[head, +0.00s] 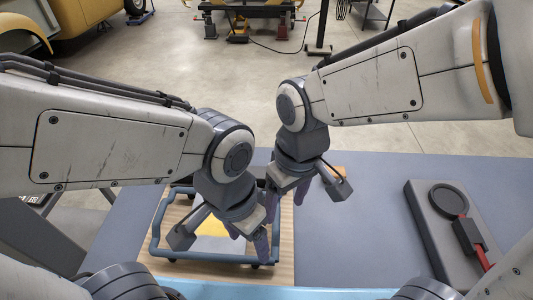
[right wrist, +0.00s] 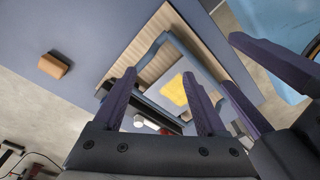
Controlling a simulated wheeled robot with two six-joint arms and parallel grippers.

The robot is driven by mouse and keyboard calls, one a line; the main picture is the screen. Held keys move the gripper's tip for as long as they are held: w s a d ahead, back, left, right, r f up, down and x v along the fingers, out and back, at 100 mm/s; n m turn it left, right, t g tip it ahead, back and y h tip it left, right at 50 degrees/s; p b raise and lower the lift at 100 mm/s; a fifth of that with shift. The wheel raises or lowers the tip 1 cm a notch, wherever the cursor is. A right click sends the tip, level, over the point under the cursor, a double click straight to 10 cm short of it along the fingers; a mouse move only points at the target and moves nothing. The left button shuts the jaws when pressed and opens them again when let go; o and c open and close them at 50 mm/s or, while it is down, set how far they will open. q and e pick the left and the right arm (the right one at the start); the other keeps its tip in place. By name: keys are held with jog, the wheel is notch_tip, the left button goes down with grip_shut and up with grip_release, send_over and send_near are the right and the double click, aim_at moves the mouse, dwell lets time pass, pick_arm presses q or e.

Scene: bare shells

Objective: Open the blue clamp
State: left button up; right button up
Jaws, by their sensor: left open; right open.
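A blue tubular frame (head: 157,226) lies on a wooden board (head: 285,255) on the table, around a pale sheet with a yellow patch (head: 208,228). No separate blue clamp can be told for sure; the grippers cover the frame's right side. The frame also shows in the right wrist view (right wrist: 155,46). My left gripper (head: 248,240) is open and empty over the frame's right part. My right gripper (head: 287,208) is open and empty just right of it, over the frame's right edge; in the right wrist view (right wrist: 160,80) its fingers stand apart. I cannot tell whether either touches the frame.
A grey block (head: 420,205) with a black disc (head: 448,199) and a red-and-black lever part (head: 468,236) lies at the table's right. A small orange-brown block (right wrist: 54,66) lies on the table beyond the board. The blue-grey tabletop (head: 355,240) between board and grey block is clear. My grippers are close together.

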jog(key=w+a+f+n+p, duration=0.1)
jog(key=w+f+p, duration=0.15)
jog(key=w, duration=0.95)
jog(key=w+f+p, duration=0.2)
jog(key=w+f, duration=0.2)
jog(key=w, duration=0.9)
jog(key=shift+h, duration=0.4)
jog(key=f+p, duration=0.1)
jog(key=f, duration=0.3)
jog(key=f+p, duration=0.1)
jog(key=f, duration=0.4)
jog(key=shift+s+a+f, duration=0.15)
jog(key=shift+s+f, duration=0.05)
jog(key=shift+f, duration=0.1)
grip_shut()
